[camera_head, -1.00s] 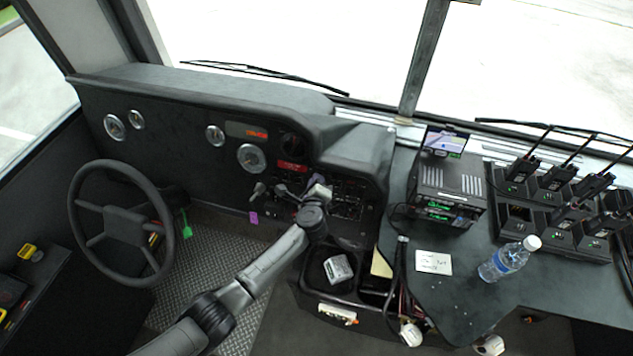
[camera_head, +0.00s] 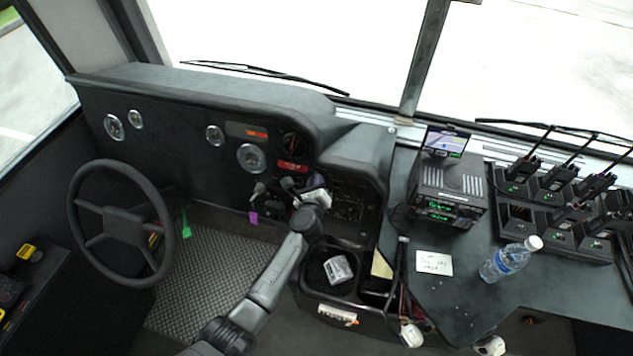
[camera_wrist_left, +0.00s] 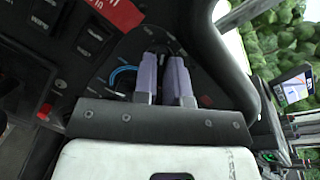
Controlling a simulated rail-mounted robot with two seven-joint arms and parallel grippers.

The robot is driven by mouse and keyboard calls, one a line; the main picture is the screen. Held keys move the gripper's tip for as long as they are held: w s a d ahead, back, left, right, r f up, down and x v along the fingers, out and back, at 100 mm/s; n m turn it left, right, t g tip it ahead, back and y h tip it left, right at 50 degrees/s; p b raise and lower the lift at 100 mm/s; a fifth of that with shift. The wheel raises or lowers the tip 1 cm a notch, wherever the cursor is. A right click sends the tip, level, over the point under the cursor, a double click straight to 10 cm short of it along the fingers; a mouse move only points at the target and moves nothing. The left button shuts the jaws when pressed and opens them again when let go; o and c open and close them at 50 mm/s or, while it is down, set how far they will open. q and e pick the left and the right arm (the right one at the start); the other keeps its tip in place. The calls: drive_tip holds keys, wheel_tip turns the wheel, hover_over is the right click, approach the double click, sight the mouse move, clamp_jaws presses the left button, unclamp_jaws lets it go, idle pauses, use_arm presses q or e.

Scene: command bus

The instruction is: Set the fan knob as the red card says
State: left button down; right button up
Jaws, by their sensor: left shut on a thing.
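The red card (camera_head: 292,167) is on the dark dashboard, right of the large gauge. Its white lettering is too small to read in the head view; part of the card shows at the top of the wrist view (camera_wrist_left: 118,12). My left gripper (camera_head: 315,182) is at the panel just right of and below the card. In the left wrist view its two pale purple fingers (camera_wrist_left: 163,62) are close together at the panel, shut on the dark fan knob, which they almost wholly hide. A blue arc shows beside the fingers. My right gripper is not in view.
The steering wheel (camera_head: 122,222) stands left. Stalks and a purple tag (camera_head: 253,217) hang close left of the gripper. A radio unit (camera_head: 449,190), a bottle (camera_head: 508,260) and walkie-talkies (camera_head: 556,175) stand right.

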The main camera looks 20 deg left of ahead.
use_arm(q)
drive_tip(key=m+h+p, duration=0.1)
drive_tip(key=m, duration=0.2)
drive_tip(key=m+h+p, duration=0.1)
drive_tip(key=m, duration=0.3)
drive_tip(key=shift+a+m+t, duration=0.1)
drive_tip(key=shift+m+t, duration=0.2)
drive_tip(key=shift+t, duration=0.1)
drive_tip(key=m+h+p, duration=0.1)
drive_tip(key=m, duration=0.2)
drive_tip(key=m+h+p, duration=0.1)
drive_tip(key=m, duration=0.3)
drive_tip(key=shift+a+m+p, duration=0.1)
drive_tip(key=shift+m+p, duration=0.2)
drive_tip(key=m+g+h+p, duration=0.1)
drive_tip(key=m+p, duration=0.1)
drive_tip(key=m, duration=0.4)
drive_tip(key=shift+r+m, duration=0.1)
drive_tip(key=shift+m, duration=0.3)
drive_tip(key=shift+m+g+h+p, duration=0.4)
drive_tip(key=shift+m+g+p, duration=0.15)
drive_tip(key=shift+m, duration=1.05)
drive_tip(key=c, duration=1.2)
unclamp_jaws()
drive_tip(key=shift+s, duration=0.1)
